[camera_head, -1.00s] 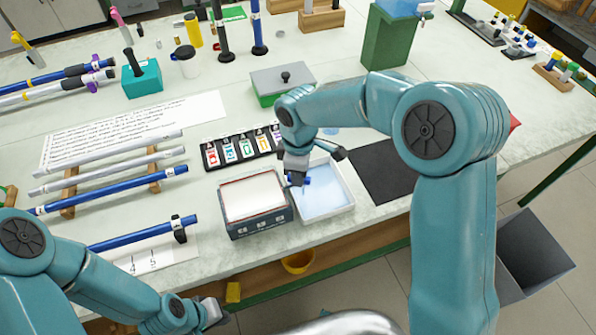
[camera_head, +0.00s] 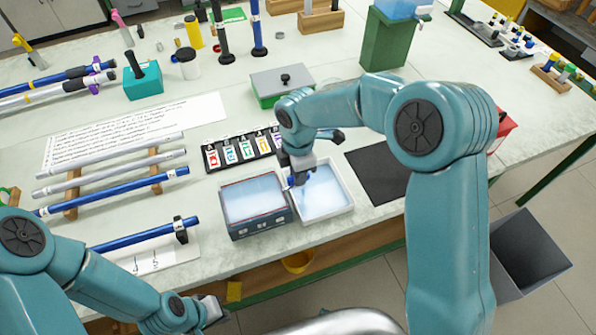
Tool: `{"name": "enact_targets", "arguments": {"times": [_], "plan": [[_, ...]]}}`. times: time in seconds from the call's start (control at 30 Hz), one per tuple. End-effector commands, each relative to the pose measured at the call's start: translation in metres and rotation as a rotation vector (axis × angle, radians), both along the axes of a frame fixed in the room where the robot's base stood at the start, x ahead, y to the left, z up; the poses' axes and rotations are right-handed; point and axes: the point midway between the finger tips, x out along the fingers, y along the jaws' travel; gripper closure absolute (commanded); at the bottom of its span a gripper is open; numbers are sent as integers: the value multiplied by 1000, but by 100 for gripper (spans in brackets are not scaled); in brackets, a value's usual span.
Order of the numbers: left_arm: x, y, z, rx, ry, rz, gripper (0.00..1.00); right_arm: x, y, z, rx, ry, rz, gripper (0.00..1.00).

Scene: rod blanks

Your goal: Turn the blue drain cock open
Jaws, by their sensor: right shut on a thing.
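My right gripper (camera_head: 299,176) is shut on the blue drain cock (camera_head: 291,182), which is mostly hidden by the fingers. It sits between a dark grey box (camera_head: 262,228) and a white tray (camera_head: 346,206). The box's top shows a pale blue surface with a thin red line at its rim. The tray holds a pale blue surface too. How far the cock is turned cannot be made out. My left gripper (camera_head: 214,311) is low at the front edge, away from the cock, and its fingers are too small to read.
A black rack of coloured cards (camera_head: 239,150) lies behind the box. A green box with a grey lid (camera_head: 283,84) stands further back. Blue and grey rods rest at left on wooden supports (camera_head: 71,195). A black mat (camera_head: 381,171) lies right of the tray.

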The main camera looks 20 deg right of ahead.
Motion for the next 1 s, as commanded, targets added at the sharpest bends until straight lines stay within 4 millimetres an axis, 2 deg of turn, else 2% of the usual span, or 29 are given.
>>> {"name": "enact_targets", "arguments": {"times": [0.37,0.4,0.43,0.77,0.87,1.0], "plan": [[0,0,1,0,0,0,100,3,-1,4,-1,-12,6,100],[0,0,1,0,0,0,100,3,-1,4,-1,-12,5,77],[0,0,1,0,0,0,100,3,-1,4,-1,-12,5,72],[0,0,0,0,0,0,100,2,-1,5,-1,-7,4,72],[0,0,-1,0,0,0,100,2,-1,17,-1,-9,3,72],[0,0,-4,0,0,0,100,2,0,49,1,-13,4,72]]}}
